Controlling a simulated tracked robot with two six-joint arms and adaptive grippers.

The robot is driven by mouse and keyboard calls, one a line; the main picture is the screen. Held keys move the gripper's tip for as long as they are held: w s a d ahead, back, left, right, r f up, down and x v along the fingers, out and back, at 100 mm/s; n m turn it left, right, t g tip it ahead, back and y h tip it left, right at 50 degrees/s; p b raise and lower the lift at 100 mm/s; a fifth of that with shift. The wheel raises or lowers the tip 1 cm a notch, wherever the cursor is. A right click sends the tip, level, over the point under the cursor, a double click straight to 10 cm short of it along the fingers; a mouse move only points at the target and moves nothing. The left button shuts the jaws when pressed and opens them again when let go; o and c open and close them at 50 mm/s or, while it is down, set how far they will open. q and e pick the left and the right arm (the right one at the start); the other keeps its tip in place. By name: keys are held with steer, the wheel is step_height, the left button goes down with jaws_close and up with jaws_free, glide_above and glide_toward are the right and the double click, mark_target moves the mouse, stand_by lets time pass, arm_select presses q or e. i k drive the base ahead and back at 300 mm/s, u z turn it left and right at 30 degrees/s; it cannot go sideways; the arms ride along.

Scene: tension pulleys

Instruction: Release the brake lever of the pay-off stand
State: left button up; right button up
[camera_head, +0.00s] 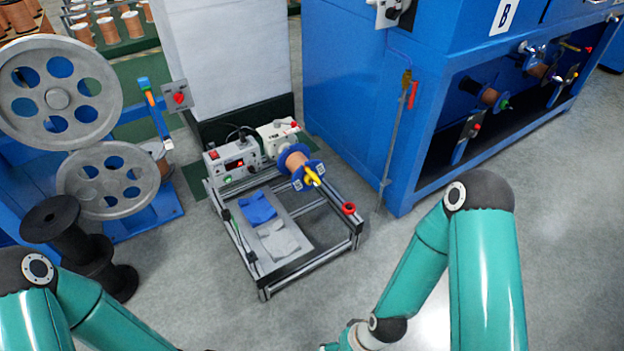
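A low aluminium frame stand (301,274) is on the floor in the middle. It carries a copper-wire spool with blue flanges (298,165), with a yellow part on the spool's near end. A red ring-shaped part (348,208) sits on the frame's right side. A red handle (413,95) hangs by a thin upright post at the blue machine's corner. I cannot tell which of these parts is the brake lever. My two teal arms come in from the bottom left and bottom right. Both grippers are below the picture edge, out of view.
A control box with a red display (232,161) stands at the stand's back. A large blue machine (373,115) is on the right. Grey pulley wheels (108,180) and black spools (51,219) are on the left. Grey floor is free right of the stand.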

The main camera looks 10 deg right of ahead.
mark_target(277, 123)
steer(key=k, duration=1.25)
steer(key=z, duration=0.6)
steer(key=i, duration=1.05)
steer(key=z, duration=0.7)
steer(key=i, duration=1.1)
steer(key=u, duration=0.95)
steer(key=i, duration=0.8)
steer(key=u, duration=0.5)
steer(key=k, duration=0.15)
steer(key=u, duration=0.1)
